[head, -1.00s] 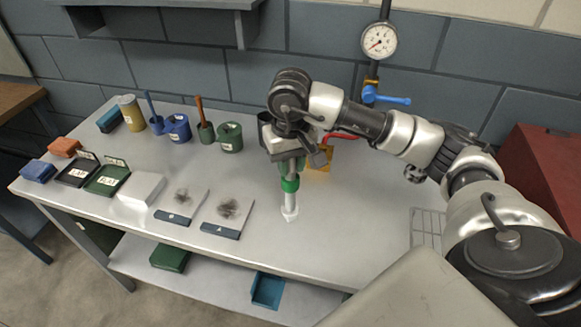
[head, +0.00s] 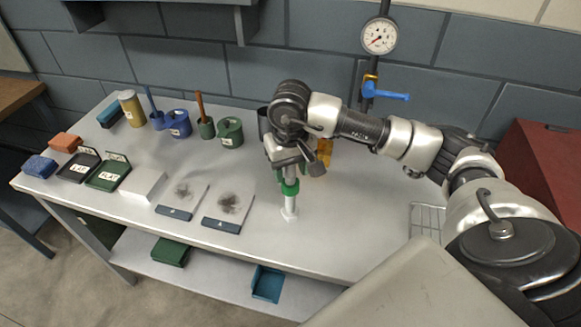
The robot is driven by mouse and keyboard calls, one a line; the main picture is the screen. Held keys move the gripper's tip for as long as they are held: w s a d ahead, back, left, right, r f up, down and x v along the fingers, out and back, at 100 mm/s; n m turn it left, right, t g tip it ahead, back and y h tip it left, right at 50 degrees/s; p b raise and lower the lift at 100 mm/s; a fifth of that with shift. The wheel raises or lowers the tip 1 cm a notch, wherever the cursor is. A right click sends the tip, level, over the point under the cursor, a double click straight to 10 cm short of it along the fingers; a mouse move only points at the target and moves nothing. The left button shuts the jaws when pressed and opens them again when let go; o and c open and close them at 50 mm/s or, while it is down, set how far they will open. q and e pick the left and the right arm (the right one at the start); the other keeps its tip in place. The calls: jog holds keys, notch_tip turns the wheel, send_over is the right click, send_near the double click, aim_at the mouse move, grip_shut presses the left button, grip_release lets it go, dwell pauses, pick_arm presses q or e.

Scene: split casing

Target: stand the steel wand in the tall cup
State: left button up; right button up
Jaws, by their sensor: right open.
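A pale upright rod with a green collar, which seems to be the steel wand (head: 289,205), stands on the table under my right gripper. Its foot is on the tabletop and its upper end is hidden by the gripper. My right gripper (head: 290,172) is open, pointing down, with its fingers at the top of the green collar. I cannot tell whether they touch it. A dark cylinder, possibly the tall cup (head: 263,122), shows partly just behind and left of the gripper; the rest is hidden. My left gripper is not in view.
Green (head: 230,132) and blue (head: 178,124) cups stand at the back, with a yellow can (head: 131,110) farther left. A yellow object (head: 323,152) is partly hidden behind the gripper. Two stained plates (head: 228,206) lie left of the rod.

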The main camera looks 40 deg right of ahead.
jog(key=shift+r+p, duration=0.25)
jog(key=shift+p, duration=0.1)
notch_tip(320, 180, up, 6)
jog(key=b, duration=0.2)
jog(key=shift+r+b, duration=0.25)
jog(key=shift+b, duration=0.15)
notch_tip(320, 180, up, 4)
jog(key=shift+r, duration=0.65)
